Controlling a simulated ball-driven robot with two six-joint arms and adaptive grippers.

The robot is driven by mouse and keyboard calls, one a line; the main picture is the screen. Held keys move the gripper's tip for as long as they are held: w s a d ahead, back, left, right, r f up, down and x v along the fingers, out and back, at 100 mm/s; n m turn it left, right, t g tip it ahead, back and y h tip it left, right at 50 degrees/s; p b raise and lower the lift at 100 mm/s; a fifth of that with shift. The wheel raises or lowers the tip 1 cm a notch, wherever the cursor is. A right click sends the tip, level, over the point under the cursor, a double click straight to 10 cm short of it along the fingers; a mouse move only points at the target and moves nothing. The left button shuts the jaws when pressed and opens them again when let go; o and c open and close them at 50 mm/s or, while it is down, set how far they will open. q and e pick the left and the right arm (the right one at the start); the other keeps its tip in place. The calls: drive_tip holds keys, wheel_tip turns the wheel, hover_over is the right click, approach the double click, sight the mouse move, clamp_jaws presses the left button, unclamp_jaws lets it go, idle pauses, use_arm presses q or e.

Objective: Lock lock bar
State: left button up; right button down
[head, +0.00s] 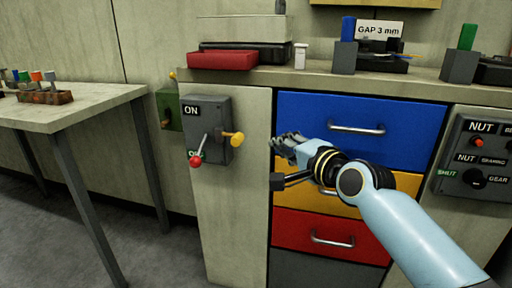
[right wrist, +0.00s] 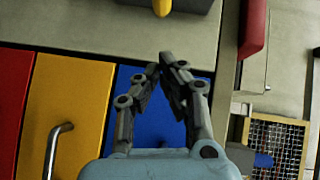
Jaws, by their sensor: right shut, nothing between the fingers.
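A grey switch box (head: 208,115) is fixed to the cabinet's left panel, with an "ON" label at its upper left. A lever with a red ball end (head: 196,161) points down-left, beside a partly covered green label. A yellow knob (head: 237,139) sits on the box's right side; it also shows at the top of the right wrist view (right wrist: 162,6). I cannot tell for sure which part is the lock bar. My right gripper (head: 276,142) is shut and empty, to the right of the yellow knob and apart from it; its fingertips (right wrist: 165,66) show in the right wrist view. My left gripper is not in view.
Blue (head: 378,116), yellow and red (head: 290,229) drawers with bar handles lie behind my right arm. A red tray (head: 222,61) stands on the countertop above the box. A green box (head: 168,108) is on the wall behind. A table (head: 75,112) stands at left.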

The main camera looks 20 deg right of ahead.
sight(241, 140)
use_arm(q)
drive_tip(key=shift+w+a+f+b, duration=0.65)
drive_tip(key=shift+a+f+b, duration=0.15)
drive_tip(key=shift+b, duration=0.25)
use_arm(e)
drive_tip(key=w+a+f, duration=0.1)
drive_tip(key=w+a, duration=0.3)
drive_tip(key=w, duration=0.2)
drive_tip(key=shift+w+f, duration=0.15)
drive_tip(key=shift+f, duration=0.05)
drive_tip(key=w+a, duration=0.2)
drive_tip(key=a, duration=0.1)
drive_tip(key=shift+r+p, duration=0.1)
drive_tip(key=shift+p, duration=0.3)
drive_tip(key=shift+w+a, duration=0.15)
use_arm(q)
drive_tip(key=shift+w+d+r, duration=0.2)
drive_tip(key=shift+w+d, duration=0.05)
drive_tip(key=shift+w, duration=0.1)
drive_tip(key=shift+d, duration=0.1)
